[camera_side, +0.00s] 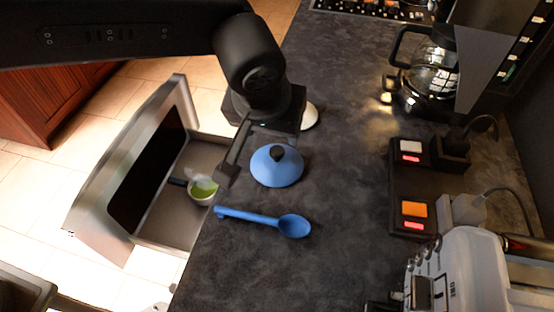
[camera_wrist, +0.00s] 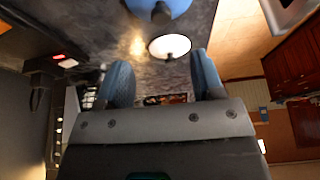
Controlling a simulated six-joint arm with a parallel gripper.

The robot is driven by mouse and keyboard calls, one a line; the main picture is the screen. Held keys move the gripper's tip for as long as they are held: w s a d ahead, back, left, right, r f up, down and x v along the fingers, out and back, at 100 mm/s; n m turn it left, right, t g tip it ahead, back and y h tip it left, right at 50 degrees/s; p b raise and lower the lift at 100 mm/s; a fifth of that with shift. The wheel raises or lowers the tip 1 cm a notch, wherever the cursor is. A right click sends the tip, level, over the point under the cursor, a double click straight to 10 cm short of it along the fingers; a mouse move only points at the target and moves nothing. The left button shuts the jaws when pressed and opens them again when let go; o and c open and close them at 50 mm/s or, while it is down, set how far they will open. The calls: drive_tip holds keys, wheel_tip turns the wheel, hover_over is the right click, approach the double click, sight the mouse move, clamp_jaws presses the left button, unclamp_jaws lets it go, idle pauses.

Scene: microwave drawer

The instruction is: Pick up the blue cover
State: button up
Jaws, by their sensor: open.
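The blue cover (camera_side: 277,168), a round lid with a dark knob, lies on the dark countertop, right of the open drawer. In the wrist view the blue cover (camera_wrist: 172,8) is cut off by the top edge. My gripper (camera_side: 246,150) is above and to the left of the cover in the side view, with one finger clearly visible near the cover's left side. In the wrist view my gripper (camera_wrist: 159,62) has its two blue-padded fingers wide apart, with nothing held between them. The cover is outside the fingers there.
A white lid (camera_side: 310,117) is partly hidden behind my gripper. A blue spoon (camera_side: 262,221) lies in front of the cover. The open drawer (camera_side: 190,225) holds a pan with green contents (camera_side: 203,189). A coffee maker (camera_side: 430,70) and switch box (camera_side: 412,190) stand right; the counter between is clear.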

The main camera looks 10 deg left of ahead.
sight(276, 151)
drive_tip(key=x, duration=0.5)
drive_tip(key=shift+w+f, duration=0.1)
drive_tip(key=shift+f, duration=0.2)
drive_tip(key=shift+s+x, duration=0.2)
drive_tip(key=shift+x, duration=2.6)
drive_tip(key=shift+a+f, duration=0.1)
drive_tip(key=shift+a, duration=0.1)
drive_tip(key=c, duration=1)
